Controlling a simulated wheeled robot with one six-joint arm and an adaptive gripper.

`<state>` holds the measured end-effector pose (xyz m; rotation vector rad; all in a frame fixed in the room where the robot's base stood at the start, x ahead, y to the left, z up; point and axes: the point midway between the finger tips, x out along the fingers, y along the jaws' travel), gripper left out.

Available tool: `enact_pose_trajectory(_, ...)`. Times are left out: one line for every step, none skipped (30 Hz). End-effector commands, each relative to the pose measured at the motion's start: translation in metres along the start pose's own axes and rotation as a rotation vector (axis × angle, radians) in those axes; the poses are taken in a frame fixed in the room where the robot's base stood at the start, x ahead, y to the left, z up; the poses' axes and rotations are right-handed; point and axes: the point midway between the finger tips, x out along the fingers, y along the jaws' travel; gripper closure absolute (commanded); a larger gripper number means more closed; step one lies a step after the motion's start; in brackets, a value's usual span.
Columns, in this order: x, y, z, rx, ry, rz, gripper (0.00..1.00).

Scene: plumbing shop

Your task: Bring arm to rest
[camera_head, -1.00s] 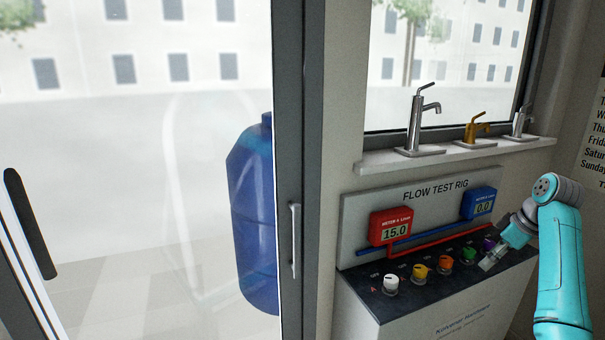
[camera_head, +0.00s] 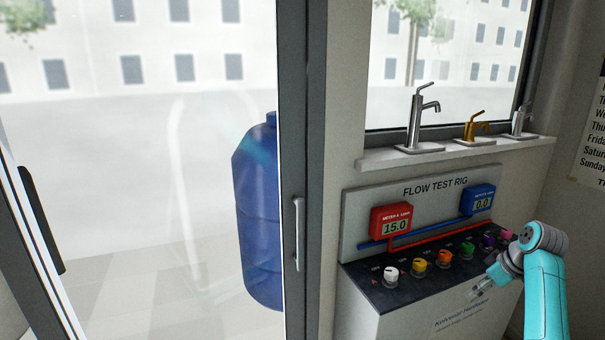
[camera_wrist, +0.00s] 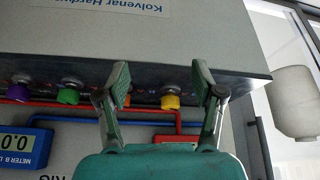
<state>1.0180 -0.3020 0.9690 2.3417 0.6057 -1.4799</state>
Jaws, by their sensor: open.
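My gripper (camera_head: 478,293) is at the front edge of the flow test rig's dark top, in front of the row of knobs. In the wrist view my gripper (camera_wrist: 160,82) shows two spread fingers with nothing between them. My turquoise arm comes in from the lower right, bent at the wrist. The rig panel (camera_head: 420,187) stands behind the knobs. In the wrist view the rig appears upside down, and the yellow knob (camera_wrist: 170,101) lies beyond the fingers, apart from them.
White (camera_head: 391,276), orange (camera_head: 444,259), green (camera_head: 467,249), purple (camera_head: 487,241) and pink (camera_head: 505,236) knobs line the rig top. A red meter (camera_head: 391,221) reads 15.0; a blue meter (camera_head: 478,200) reads 0.0. Taps stand on the sill (camera_head: 455,152). A glass door (camera_head: 150,200) is at left.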

Motion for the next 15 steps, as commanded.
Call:
enact_pose_trajectory(0.016,-0.008,0.005,0.01,0.003,0.004,0.33)
enact_pose_trajectory(0.025,-0.011,0.008,0.017,0.007,0.011,0.33)
enact_pose_trajectory(0.038,-0.018,0.013,0.027,0.012,0.019,0.33)
enact_pose_trajectory(0.049,-0.022,0.016,0.036,0.017,0.027,0.33)
enact_pose_trajectory(0.059,-0.028,0.02,0.045,0.023,0.036,0.33)
enact_pose_trajectory(0.074,-0.036,0.026,0.057,0.031,0.048,0.33)
enact_pose_trajectory(0.085,-0.043,0.03,0.067,0.037,0.057,0.33)
enact_pose_trajectory(0.096,-0.049,0.035,0.076,0.043,0.066,0.33)
enact_pose_trajectory(0.109,-0.058,0.041,0.088,0.052,0.078,0.33)
enact_pose_trajectory(0.118,-0.065,0.046,0.098,0.058,0.088,0.33)
enact_pose_trajectory(0.128,-0.072,0.051,0.106,0.065,0.097,0.33)
enact_pose_trajectory(0.14,-0.081,0.057,0.117,0.073,0.109,0.33)
enact_pose_trajectory(0.148,-0.088,0.063,0.127,0.08,0.118,0.33)
enact_pose_trajectory(0.156,-0.096,0.068,0.135,0.086,0.126,0.33)
enact_pose_trajectory(0.166,-0.106,0.075,0.146,0.096,0.138,0.33)
